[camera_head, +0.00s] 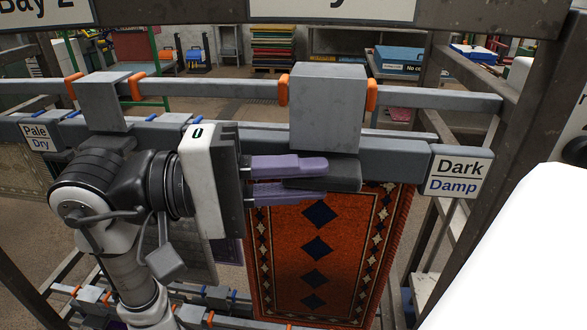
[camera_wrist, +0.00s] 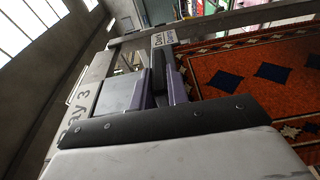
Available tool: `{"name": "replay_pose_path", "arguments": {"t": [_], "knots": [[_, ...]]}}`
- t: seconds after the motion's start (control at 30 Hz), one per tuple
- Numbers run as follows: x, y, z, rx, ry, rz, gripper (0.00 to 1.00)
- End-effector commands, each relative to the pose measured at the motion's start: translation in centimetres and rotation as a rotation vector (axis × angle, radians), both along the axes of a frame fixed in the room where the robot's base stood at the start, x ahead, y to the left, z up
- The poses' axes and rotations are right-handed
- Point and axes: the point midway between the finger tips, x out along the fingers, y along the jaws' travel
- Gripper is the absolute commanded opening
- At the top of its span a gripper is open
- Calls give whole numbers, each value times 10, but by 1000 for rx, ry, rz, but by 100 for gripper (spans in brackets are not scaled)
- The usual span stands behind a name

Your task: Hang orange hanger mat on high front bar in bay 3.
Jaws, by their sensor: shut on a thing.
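The orange hanger mat (camera_head: 320,260), patterned with dark blue diamonds, hangs below a grey hanger beam (camera_head: 395,158). A "Dark Damp" label (camera_head: 458,172) is at the beam's right end. A grey block (camera_head: 327,108) rises above the beam, between two orange stops (camera_head: 282,90) on the high bar (camera_head: 435,98). I cannot tell whether the block rests on the bar. My gripper (camera_head: 325,181) is shut on the hanger's dark grip (camera_head: 335,182), in front of the mat's top. The wrist view shows the mat (camera_wrist: 255,75) at right and a "Bay 3" sign (camera_wrist: 80,100) at left.
Another grey block (camera_head: 103,100) sits on the bar at left, near a "Pale Dry" label (camera_head: 38,138). Upright frame posts (camera_head: 520,150) stand at right. Lower bars with orange and blue stops run below. A white surface (camera_head: 520,250) fills the lower right.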

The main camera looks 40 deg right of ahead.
Motion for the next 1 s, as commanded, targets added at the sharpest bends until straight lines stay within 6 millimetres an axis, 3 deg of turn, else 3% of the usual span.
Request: {"name": "replay_pose_path", "arguments": {"t": [1.0], "knots": [[49, -57, 1, -3, 1, 1, 0]]}}
